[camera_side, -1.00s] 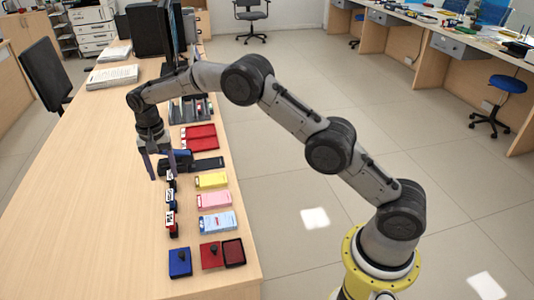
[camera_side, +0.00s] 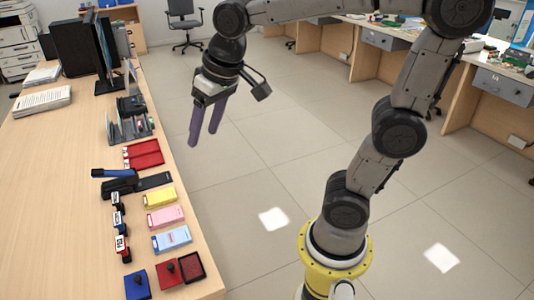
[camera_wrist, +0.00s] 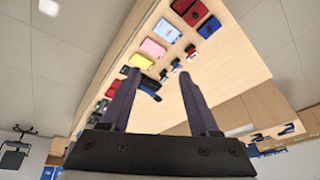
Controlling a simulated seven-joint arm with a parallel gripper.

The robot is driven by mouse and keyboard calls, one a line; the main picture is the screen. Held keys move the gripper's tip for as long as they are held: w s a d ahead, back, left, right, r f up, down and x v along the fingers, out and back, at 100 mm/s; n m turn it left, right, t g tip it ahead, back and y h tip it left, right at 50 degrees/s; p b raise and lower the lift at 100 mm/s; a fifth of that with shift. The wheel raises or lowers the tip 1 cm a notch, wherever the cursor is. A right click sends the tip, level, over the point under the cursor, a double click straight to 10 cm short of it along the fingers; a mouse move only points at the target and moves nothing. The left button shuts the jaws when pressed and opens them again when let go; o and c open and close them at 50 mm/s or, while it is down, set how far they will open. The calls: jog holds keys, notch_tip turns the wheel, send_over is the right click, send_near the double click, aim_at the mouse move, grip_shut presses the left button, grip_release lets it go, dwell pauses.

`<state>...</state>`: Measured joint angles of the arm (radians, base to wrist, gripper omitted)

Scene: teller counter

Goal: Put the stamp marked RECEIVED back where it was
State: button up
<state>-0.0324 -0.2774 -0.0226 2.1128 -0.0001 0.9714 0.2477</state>
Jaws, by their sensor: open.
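Several small self-inking stamps with black tops stand in a column on the counter: a red-and-white one (camera_side: 122,247), one behind it (camera_side: 119,220) and a far one (camera_side: 117,200). Their lettering is too small for me to read, so I cannot tell which is marked RECEIVED. My gripper (camera_side: 203,138) is open and empty, fingers pointing down, raised to the right of the counter edge. Its two purple fingers are spread in the wrist view (camera_wrist: 159,74).
Beside the stamps lie yellow (camera_side: 160,197), pink (camera_side: 165,217) and light blue (camera_side: 172,239) pads. A blue-handled stapler (camera_side: 118,182), a red tray (camera_side: 143,154) and a grey rack (camera_side: 128,128) stand behind. Blue (camera_side: 138,286) and red ink pads lie in front.

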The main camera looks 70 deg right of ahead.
jog(key=s+f+n+t, duration=0.1)
jog(key=s+f, duration=0.3)
jog(key=s, duration=0.8)
jog(key=shift+s+d+f+n+t, duration=0.25)
jog(key=shift+d+n, duration=0.2)
jog(key=shift+n, duration=0.25)
jog(key=shift+r, duration=0.15)
